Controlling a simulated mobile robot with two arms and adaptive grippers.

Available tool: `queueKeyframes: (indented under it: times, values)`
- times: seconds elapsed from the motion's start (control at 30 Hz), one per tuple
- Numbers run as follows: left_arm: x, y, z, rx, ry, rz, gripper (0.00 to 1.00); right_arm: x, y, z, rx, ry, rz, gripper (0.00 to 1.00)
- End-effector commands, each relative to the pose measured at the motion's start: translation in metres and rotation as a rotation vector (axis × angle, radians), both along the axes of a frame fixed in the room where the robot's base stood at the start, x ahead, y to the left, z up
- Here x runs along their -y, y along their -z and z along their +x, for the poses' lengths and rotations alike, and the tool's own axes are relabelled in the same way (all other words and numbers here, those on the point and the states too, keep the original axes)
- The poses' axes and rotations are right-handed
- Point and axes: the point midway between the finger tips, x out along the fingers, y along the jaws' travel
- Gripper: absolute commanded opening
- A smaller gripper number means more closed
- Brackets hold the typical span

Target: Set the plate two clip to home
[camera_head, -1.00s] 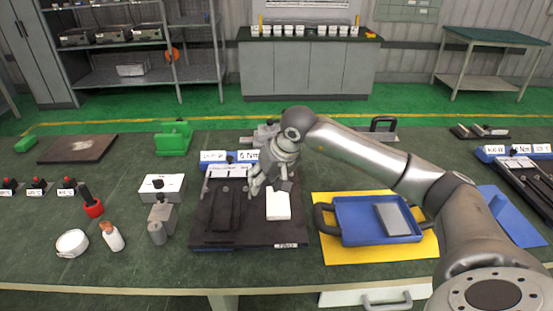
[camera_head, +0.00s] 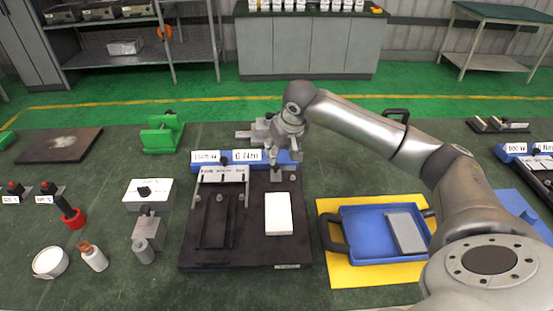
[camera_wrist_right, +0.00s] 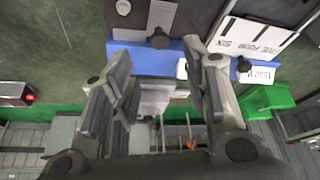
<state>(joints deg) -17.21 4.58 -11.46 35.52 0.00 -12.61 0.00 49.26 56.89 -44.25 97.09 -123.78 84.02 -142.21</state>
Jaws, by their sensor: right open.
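A black fixture board (camera_head: 255,240) lies on the bench with a dark plate (camera_head: 215,222) at left and a white block (camera_head: 278,213) at right. A blue bar (camera_head: 283,159) with white labels runs along its back edge. Small grey clip-like parts (camera_head: 276,176) stand behind the white block; I cannot tell which is the plate two clip or how it is set. My right gripper (camera_head: 285,160) is above the back right of the board, by the blue bar. In the wrist view its fingers (camera_wrist_right: 165,85) are apart with nothing held between them. A black knob (camera_wrist_right: 160,38) shows beyond them.
A blue tray (camera_head: 350,255) with a grey slab rests on a yellow mat (camera_head: 340,278) right of the board. A white switch box (camera_head: 150,194), a grey block (camera_head: 147,230) and a small bottle (camera_head: 93,257) stand to the left. A green stand (camera_head: 162,133) is behind.

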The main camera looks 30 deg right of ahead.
Motion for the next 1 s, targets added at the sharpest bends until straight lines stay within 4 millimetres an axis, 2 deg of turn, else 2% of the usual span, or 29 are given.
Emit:
queueKeyframes:
  times: [0.2, 0.4, 0.57, 0.8, 0.87, 1.0]
  values:
    - [0.0, -0.012, 0.0, 0.0, 0.0, 0.0, 0.82, 0.001, 0.039, 0.016, -0.004, 0.0, 0.003, 0.43]
    - [0.0, -0.017, 0.001, 0.001, 0.0, 0.0, 0.82, 0.004, 0.063, 0.026, -0.001, 0.001, 0.001, 0.43]
    - [0.001, -0.018, 0.001, 0.001, 0.0, 0.0, 0.82, 0.004, 0.071, 0.029, 0.0, 0.0, 0.001, 0.43]
    - [0.001, -0.018, 0.001, 0.001, 0.0, 0.0, 0.82, 0.005, 0.072, 0.03, 0.001, -0.001, -0.001, 0.43]
    - [0.001, -0.018, 0.001, 0.001, 0.0, 0.0, 0.82, 0.005, 0.072, 0.03, 0.001, -0.001, -0.001, 0.38]
    - [0.001, -0.018, 0.001, 0.001, 0.0, 0.0, 0.82, 0.005, 0.071, 0.03, 0.001, -0.001, -0.001, 0.2]
